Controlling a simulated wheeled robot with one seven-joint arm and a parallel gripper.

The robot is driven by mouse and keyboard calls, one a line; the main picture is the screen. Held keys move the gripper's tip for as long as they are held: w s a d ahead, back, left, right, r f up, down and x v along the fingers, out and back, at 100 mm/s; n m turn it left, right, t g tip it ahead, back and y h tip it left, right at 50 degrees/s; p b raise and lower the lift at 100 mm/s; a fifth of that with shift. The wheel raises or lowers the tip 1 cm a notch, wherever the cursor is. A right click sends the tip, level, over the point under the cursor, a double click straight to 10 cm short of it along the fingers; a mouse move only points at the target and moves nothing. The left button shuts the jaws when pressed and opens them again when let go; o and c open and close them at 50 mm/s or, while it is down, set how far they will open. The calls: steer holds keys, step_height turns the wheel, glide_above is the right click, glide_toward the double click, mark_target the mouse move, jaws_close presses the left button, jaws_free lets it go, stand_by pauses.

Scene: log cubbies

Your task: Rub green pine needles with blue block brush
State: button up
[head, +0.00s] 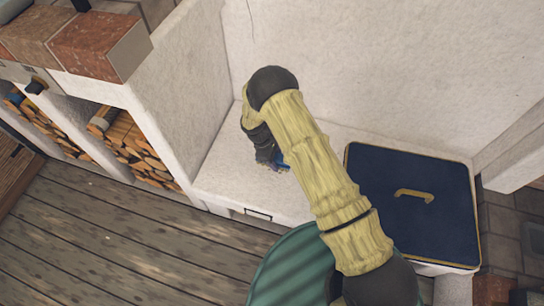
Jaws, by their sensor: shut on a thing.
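My gripper (268,156) is low over the white ledge (222,185) in the head view, partly hidden by my arm. It is shut on a blue thing (283,164), likely the blue block brush, of which only a small edge shows beside the arm. The brush is at or just above the ledge surface; contact cannot be told. Green pine needles cannot be made out; they may be hidden behind my arm and gripper.
A dark blue lid with a gold handle (412,235) lies right of my arm. White walls rise behind and left of the ledge. Log cubbies (135,150) and red bricks (95,45) stand at left. Wooden decking (120,240) lies in front, with clear room.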

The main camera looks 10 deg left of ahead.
steer(key=shift+d, duration=0.15)
steer(key=shift+w+d+p, duration=0.15)
steer(key=shift+w+d, duration=0.05)
steer(key=shift+d, duration=0.4)
steer(key=shift+w+d+p, duration=0.15)
steer(key=shift+w+d, duration=0.05)
steer(key=shift+d, duration=0.35)
steer(key=shift+d, duration=0.1)
steer(key=shift+w+d, duration=0.25)
steer(key=shift+d, duration=0.3)
steer(key=shift+w+d, duration=0.2)
steer(key=shift+d, duration=0.35)
steer(key=shift+w+d+p, duration=0.2)
steer(key=shift+d+p, duration=0.05)
steer(key=shift+d, duration=0.35)
steer(key=shift+w+d+p, duration=0.2)
steer(key=shift+d, duration=0.4)
steer(key=shift+a, duration=0.15)
steer(key=shift+w+a+b, duration=0.15)
steer(key=shift+a+b, duration=0.25)
steer(key=shift+a, duration=0.7)
steer(key=shift+w+a+b, duration=0.15)
steer(key=shift+a+b, duration=0.25)
steer(key=shift+a, duration=0.7)
